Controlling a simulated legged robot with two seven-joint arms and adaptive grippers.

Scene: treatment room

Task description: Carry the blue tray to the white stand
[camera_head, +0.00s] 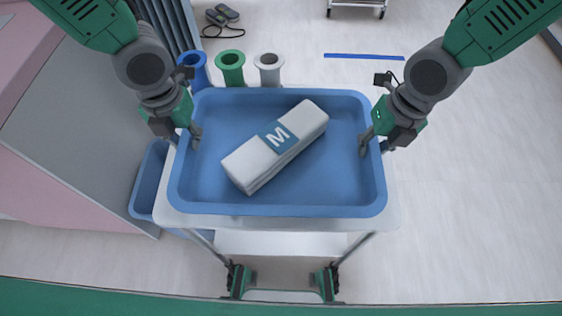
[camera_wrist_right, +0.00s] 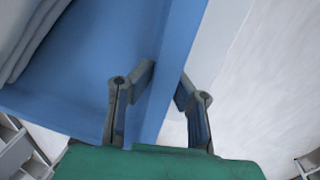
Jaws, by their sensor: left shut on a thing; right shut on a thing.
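The blue tray (camera_head: 340,150) is in the middle of the head view, over a white stand or cart top (camera_head: 170,218). I cannot tell from above whether it rests on that top or is just above it. A folded white pack (camera_head: 308,120) with a blue "M" label lies in the tray. My left gripper (camera_head: 189,138) is shut on the tray's left wall. My right gripper (camera_head: 374,143) is shut on its right wall. In the right wrist view the fingers (camera_wrist_right: 165,88) straddle the blue wall (camera_wrist_right: 172,70).
A blue bin (camera_head: 148,180) and a grey-and-pink cabinet (camera_head: 80,140) are at the left. A blue floor strip (camera_head: 363,56) lies beyond. The floor at the right is clear.

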